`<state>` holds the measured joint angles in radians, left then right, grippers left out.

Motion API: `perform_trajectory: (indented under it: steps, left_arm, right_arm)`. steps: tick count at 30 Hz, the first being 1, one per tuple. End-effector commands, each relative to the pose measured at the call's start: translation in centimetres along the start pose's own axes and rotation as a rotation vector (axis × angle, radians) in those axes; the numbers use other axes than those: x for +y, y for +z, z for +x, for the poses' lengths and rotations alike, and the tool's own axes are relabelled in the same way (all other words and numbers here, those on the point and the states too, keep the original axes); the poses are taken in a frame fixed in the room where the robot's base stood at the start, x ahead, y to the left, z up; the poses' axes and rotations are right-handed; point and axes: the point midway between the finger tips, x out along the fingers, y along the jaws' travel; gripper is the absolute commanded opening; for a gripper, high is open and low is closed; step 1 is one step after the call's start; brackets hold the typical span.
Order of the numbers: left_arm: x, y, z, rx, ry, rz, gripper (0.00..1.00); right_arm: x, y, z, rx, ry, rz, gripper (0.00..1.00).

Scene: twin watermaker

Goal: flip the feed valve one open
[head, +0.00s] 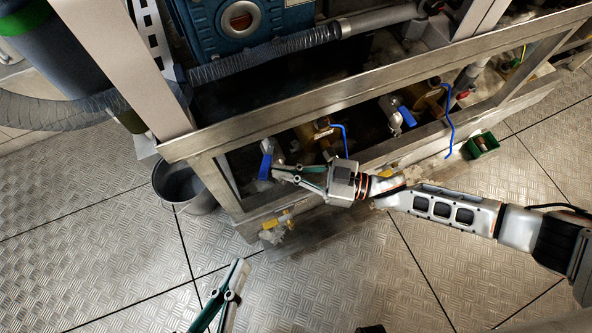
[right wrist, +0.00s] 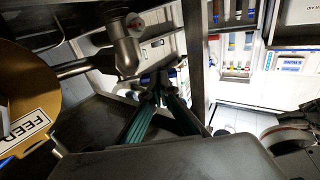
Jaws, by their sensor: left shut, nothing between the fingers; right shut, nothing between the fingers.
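A steel valve (head: 279,155) with a blue handle (head: 266,162) sits low inside the metal frame, at the left. In the right wrist view, a valve body (right wrist: 125,48) and a blue handle (right wrist: 172,72) show just beyond the fingertips. A brass disc (right wrist: 25,95) there bears a tag reading "FEED"; the rest is cut off, so I cannot tell the valve's number. My right gripper (head: 277,172) is shut and empty, its tips right at the blue handle; I cannot tell whether they touch. My left gripper (head: 238,270) is shut and empty, low over the floor.
A second blue-handled valve (head: 405,116) sits farther right in the frame. The metal frame's top rail (head: 300,97) runs above both valves. A grey bucket (head: 182,184) stands at the frame's left corner, a green box (head: 483,144) at its right front. The floor in front is mostly clear.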

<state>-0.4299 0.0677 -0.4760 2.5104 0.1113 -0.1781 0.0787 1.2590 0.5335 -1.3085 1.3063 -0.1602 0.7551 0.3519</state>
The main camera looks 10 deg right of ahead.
Motion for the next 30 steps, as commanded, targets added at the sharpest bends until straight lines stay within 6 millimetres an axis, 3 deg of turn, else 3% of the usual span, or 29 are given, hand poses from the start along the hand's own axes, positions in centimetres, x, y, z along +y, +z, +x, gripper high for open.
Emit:
perform_trajectory:
  steps: [30]
  left_arm:
    - [-0.56, -0.65, -0.07, -0.006, -0.007, 0.085, 0.00]
  right_arm:
    - [-0.29, -0.18, 0.79, 0.002, 0.084, -0.001, 0.00]
